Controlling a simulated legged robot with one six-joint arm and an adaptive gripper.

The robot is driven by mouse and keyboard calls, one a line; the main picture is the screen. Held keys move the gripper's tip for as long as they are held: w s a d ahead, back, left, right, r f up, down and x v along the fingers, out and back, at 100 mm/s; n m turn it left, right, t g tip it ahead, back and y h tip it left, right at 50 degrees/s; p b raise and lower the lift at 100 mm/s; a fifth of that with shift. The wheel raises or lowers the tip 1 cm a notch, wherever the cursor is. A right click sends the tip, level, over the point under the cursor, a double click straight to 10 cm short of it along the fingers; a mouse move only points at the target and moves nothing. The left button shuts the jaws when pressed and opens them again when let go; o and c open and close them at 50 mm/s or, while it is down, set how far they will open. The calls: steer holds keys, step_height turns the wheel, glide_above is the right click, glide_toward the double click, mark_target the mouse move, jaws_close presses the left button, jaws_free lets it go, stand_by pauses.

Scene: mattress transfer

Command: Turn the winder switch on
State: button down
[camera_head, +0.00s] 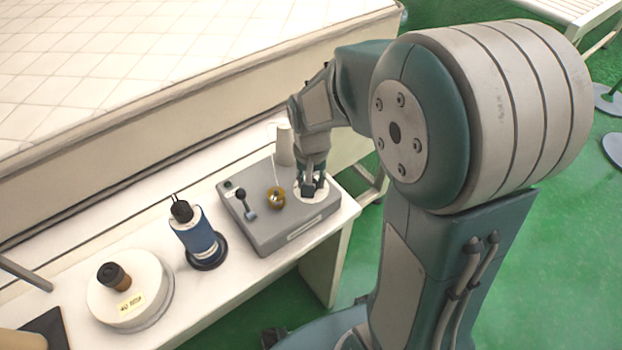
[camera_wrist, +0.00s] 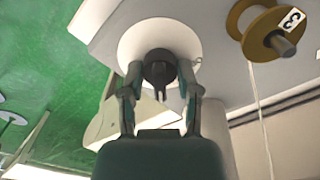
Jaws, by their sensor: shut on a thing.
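The winder (camera_head: 262,228) is a grey box on the white bench. A short lever with a black ball knob (camera_head: 240,194) stands upright or slightly tilted near its left side, apart from my gripper. A white disc (camera_head: 327,186) lies at its right end and also shows in the wrist view (camera_wrist: 135,38). My gripper (camera_head: 310,192) points down over this disc. In the wrist view my gripper (camera_wrist: 160,92) is shut on a dark round piece (camera_wrist: 160,68) with small prongs. Its contact with the disc is unclear. A brass spool (camera_head: 276,196) sits between lever and disc; it shows tag 3 in the wrist view (camera_wrist: 262,22).
A blue canister (camera_head: 200,240) with a black top stands left of the winder. Farther left is a white round drum (camera_head: 140,300) with a brown knob. A white thread cone (camera_head: 284,145) stands behind the winder. The quilted mattress (camera_head: 150,60) rises behind the bench.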

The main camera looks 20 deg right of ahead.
steer(key=shift+s+f+m, duration=0.1)
steer(key=shift+s+m, duration=0.05)
steer(key=shift+m, duration=0.45)
steer(key=shift+c, duration=1.6)
jaws_free()
steer(key=shift+a, duration=0.1)
steer(key=shift+r, duration=0.45)
step_height(320, 180, up, 11)
